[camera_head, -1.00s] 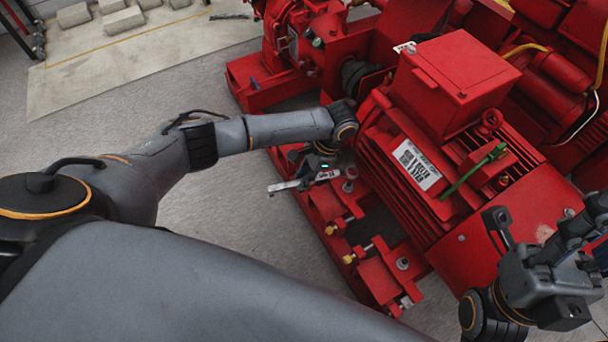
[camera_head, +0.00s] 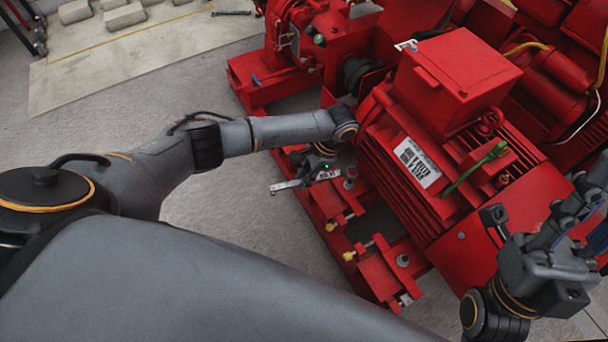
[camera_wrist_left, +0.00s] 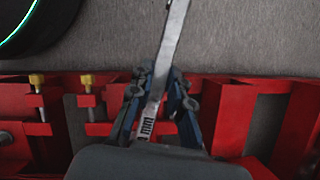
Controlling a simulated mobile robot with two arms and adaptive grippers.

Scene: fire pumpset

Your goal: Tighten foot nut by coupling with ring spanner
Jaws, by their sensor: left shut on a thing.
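The spanner (camera_head: 288,185) is a flat silver bar beside the red motor's near foot. My left gripper (camera_head: 322,170) is shut on it. In the left wrist view the spanner (camera_wrist_left: 171,45) runs upward from between the blue-padded fingers (camera_wrist_left: 157,105). A foot nut (camera_head: 349,184) is just right of the gripper, on the motor foot nearer the dark coupling (camera_head: 358,75). The spanner's nut-side end is hidden, so I cannot tell whether it sits around the nut. My right gripper (camera_head: 535,235) is over the motor's right end; its opening is unclear.
Another foot nut (camera_head: 402,261) and brass-headed side bolts (camera_head: 349,256) lie along the red base rail. Bare grey floor (camera_head: 235,225) lies left of the base.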

